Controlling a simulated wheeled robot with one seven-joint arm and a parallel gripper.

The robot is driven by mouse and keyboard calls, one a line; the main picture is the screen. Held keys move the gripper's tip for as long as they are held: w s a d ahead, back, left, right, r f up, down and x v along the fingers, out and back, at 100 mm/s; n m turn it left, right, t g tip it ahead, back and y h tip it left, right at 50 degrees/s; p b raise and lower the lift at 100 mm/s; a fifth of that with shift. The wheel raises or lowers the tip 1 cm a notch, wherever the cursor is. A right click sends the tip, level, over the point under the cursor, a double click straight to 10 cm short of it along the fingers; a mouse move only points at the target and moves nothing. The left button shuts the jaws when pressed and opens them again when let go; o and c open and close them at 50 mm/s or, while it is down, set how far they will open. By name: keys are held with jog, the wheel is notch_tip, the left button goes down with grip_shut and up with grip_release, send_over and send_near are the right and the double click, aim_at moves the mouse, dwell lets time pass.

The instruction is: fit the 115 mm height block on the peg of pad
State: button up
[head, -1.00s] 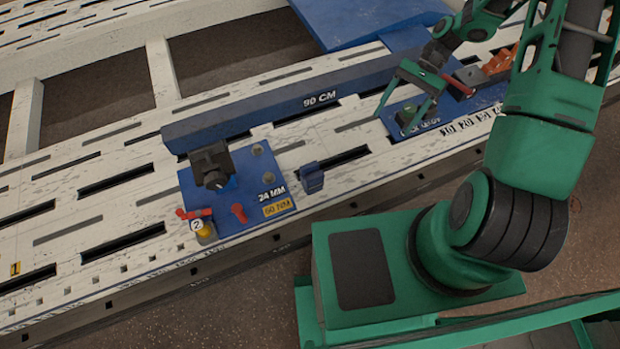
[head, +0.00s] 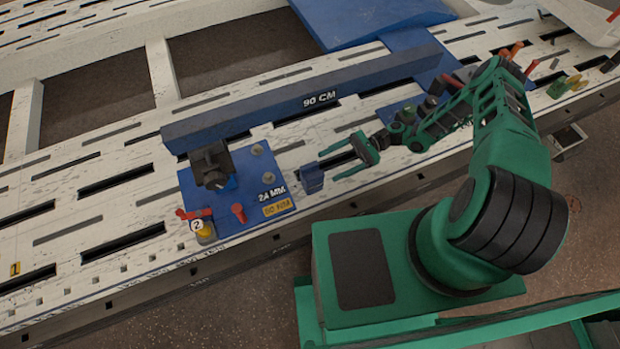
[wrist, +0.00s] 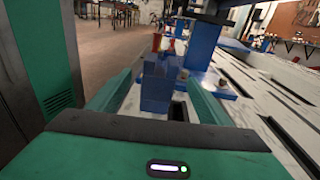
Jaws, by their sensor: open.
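A small blue block (head: 312,178) stands upright on the white bench, just right of the blue pad (head: 222,222). No height marking is readable on it. My gripper (head: 332,165) is open, low over the bench, its two fingers pointing left toward the block. In the wrist view, the blue block (wrist: 157,88) stands ahead between the two open fingers; whether they reach around it I cannot tell. The pad carries "24 MM" and a yellow label, two grey round studs (head: 257,149) and a dark clamp (head: 211,164). Which stud is the peg is unclear.
A long blue beam (head: 290,106) marked "90 CM" lies behind the block and pad. Red handles (head: 238,212) and a yellow knob (head: 204,232) stand at the pad's front. A second blue pad with tools lies right, partly behind my arm. Bench slots surround the block.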

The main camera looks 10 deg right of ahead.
aim_at(312, 178)
jog(key=shift+s+a+f+y, duration=0.2)
jog(key=shift+a+f+y, duration=0.25)
jog(key=shift+a, duration=0.15)
jog(key=shift+s+a+m, duration=0.15)
jog(key=shift+a+m, duration=0.15)
jog(key=shift+a, duration=0.05)
jog(key=x, duration=1)
jog(key=shift+a+f, duration=0.1)
grip_shut()
